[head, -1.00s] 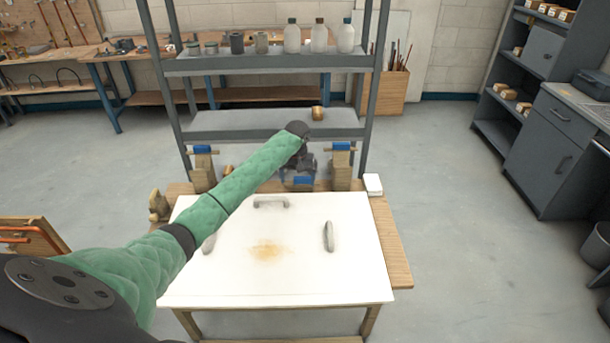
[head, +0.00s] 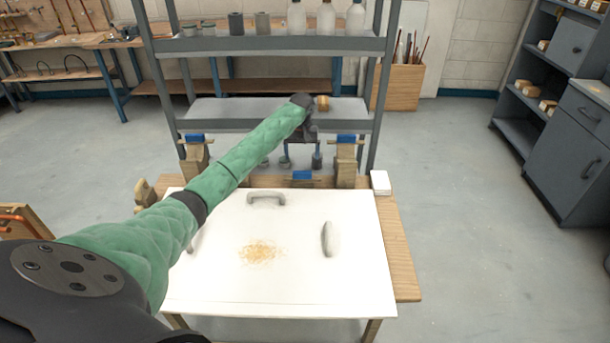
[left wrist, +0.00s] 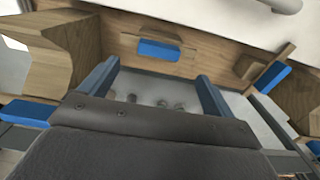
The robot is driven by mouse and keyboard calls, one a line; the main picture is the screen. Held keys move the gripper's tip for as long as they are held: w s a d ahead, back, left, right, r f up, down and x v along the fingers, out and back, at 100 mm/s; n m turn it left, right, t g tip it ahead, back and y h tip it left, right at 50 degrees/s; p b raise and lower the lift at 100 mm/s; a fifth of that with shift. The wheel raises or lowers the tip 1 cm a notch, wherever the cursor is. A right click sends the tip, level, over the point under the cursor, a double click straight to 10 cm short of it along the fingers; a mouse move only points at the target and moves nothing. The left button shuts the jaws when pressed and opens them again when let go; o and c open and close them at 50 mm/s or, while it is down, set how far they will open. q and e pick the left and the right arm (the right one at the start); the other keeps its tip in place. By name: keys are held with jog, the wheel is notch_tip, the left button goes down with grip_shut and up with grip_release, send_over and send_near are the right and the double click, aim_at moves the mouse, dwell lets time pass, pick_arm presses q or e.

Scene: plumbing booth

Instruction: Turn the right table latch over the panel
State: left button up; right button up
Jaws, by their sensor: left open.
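The white panel (head: 220,285) lies on the wooden table (head: 405,260). At the table's far edge, the right latch (head: 347,139) shows as a blue piece on a wooden block (head: 346,168). My left gripper (head: 302,160) is open and empty, fingers down, to the left of that block and beyond the panel. In the left wrist view its fingers (left wrist: 156,88) are apart with nothing between them. A large wooden block (left wrist: 50,50) with a blue piece (left wrist: 25,110), apparently the right latch, stands left of the fingers there. My right gripper is out of view.
A middle latch (head: 303,175) with blue and a left latch (head: 195,138) sit along the same edge. A grey shelf rack (head: 260,48) stands behind the table. A white box (head: 380,182) lies at the far right corner. Grey handles (head: 327,240) rise from the panel.

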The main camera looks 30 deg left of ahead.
aim_at(302, 172)
pick_arm(q)
jog(key=shift+w+f, duration=0.15)
jog(key=shift+f, duration=0.5)
notch_tip(302, 172, down, 6)
jog(key=shift+f+p, duration=0.1)
jog(key=shift+p, duration=1)
jog(key=shift+f, duration=0.7)
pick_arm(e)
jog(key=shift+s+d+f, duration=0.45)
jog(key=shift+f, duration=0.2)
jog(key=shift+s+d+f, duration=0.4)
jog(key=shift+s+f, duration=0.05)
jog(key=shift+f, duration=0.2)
pick_arm(q)
jog(key=c, duration=1.4)
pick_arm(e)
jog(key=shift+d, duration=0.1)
